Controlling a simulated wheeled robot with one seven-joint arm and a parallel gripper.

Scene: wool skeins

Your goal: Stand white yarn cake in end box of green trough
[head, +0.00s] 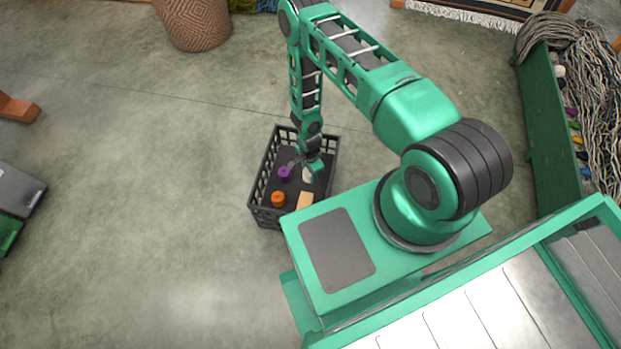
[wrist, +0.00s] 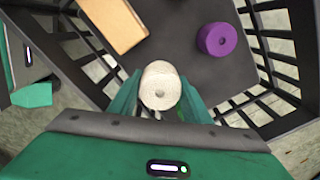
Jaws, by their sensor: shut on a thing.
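The white yarn cake (wrist: 160,84) is between the two green fingers of my gripper (wrist: 159,98) in the wrist view, its round end with a small centre hole facing the camera. In the head view my gripper (head: 313,167) is low inside the black crate (head: 262,184), with the white cake (head: 306,176) just below it. I cannot tell whether the cake touches the crate floor. A green container (head: 8,234) is partly cut off at the left edge of the head view; I cannot tell whether it is the green trough. No end box is clearly visible.
In the crate are a purple cake (head: 285,173), an orange cake (head: 278,198) and a tan block (head: 305,200). A grey bin (head: 20,190) is at the left edge. Open floor lies left of the crate.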

